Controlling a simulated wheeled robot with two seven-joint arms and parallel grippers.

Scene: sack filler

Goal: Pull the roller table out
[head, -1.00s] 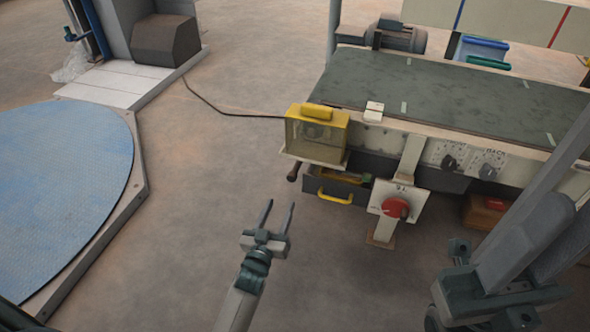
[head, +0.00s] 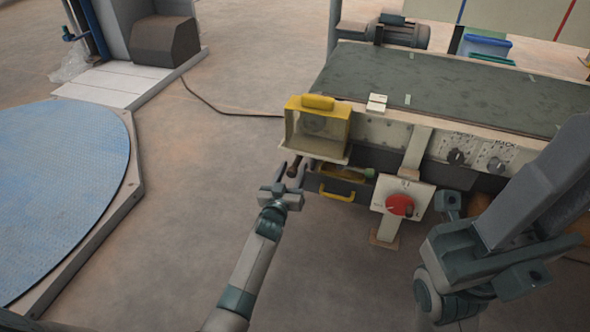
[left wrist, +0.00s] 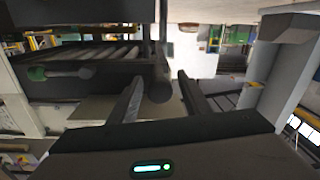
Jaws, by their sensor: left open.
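The roller table (left wrist: 98,54) shows in the left wrist view as a dark frame with grey rollers at upper left. In the head view it is mostly hidden under the machine. A dark, rounded handle (head: 294,169) sticks out at the machine's near left corner, below the yellow box. My left gripper (head: 291,172) is open at this handle. In the left wrist view the handle (left wrist: 160,84) lies between the two fingers (left wrist: 158,88), near their tips; I cannot tell whether they touch it.
The yellow box (head: 318,128) is just above the handle. A drawer with a yellow pull (head: 337,193) and a red switch (head: 400,205) are to the right. A blue turntable (head: 60,190) lies at left. The floor between (head: 200,190) is clear, with a cable behind.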

